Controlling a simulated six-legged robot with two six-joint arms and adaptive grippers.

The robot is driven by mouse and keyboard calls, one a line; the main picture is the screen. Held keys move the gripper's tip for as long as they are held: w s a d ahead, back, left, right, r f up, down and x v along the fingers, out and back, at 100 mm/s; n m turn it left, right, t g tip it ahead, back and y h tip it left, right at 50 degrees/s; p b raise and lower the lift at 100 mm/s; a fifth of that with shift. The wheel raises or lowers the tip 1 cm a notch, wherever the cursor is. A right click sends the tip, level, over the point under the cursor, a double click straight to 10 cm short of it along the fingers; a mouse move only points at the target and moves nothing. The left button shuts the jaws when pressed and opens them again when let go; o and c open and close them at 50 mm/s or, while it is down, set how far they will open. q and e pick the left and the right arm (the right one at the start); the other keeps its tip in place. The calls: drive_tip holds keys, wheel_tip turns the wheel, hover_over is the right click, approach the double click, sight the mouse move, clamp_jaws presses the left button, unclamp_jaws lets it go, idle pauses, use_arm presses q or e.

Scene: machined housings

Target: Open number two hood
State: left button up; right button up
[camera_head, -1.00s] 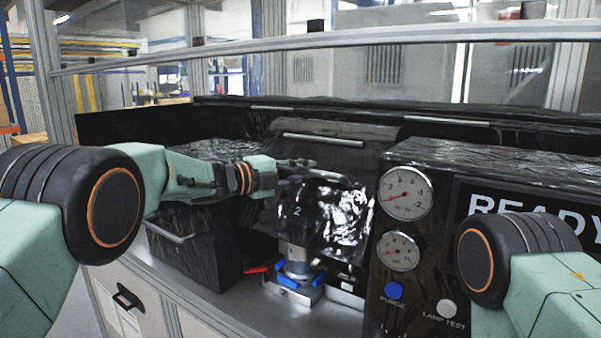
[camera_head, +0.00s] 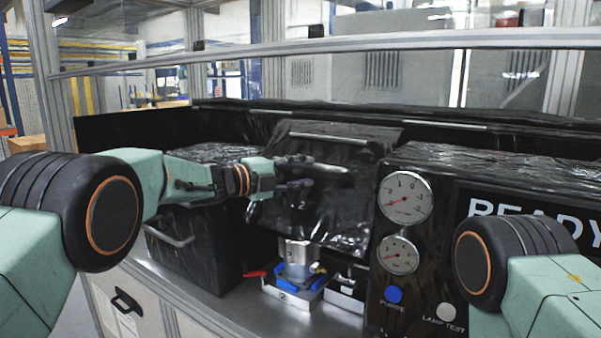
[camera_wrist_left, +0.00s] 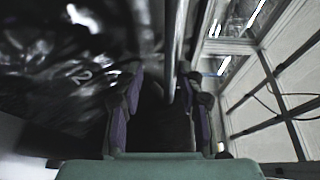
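The number two hood (camera_head: 335,215) is a glossy black cover in the middle of the head view, tilted part-way up with its lower edge above a silver machined housing (camera_head: 298,258). In the left wrist view the hood (camera_wrist_left: 60,85) shows a "2". My left gripper (camera_head: 305,180) is at the hood's front, by its bar handle (camera_head: 335,172). In the left wrist view my left gripper's fingers (camera_wrist_left: 163,105) stand apart, with the handle bar (camera_wrist_left: 172,50) running between them, nearer the right finger. Contact cannot be told. My right gripper is out of view.
A black hood with a handle (camera_head: 175,238) stands at the left. A panel with two gauges (camera_head: 405,197), a blue purge button (camera_head: 394,294) and a READY sign (camera_head: 530,215) stands at the right. A metal rail (camera_head: 320,48) crosses above.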

use_arm(q)
drive_tip(key=shift+d+f, duration=0.2)
drive_tip(key=shift+d, duration=0.05)
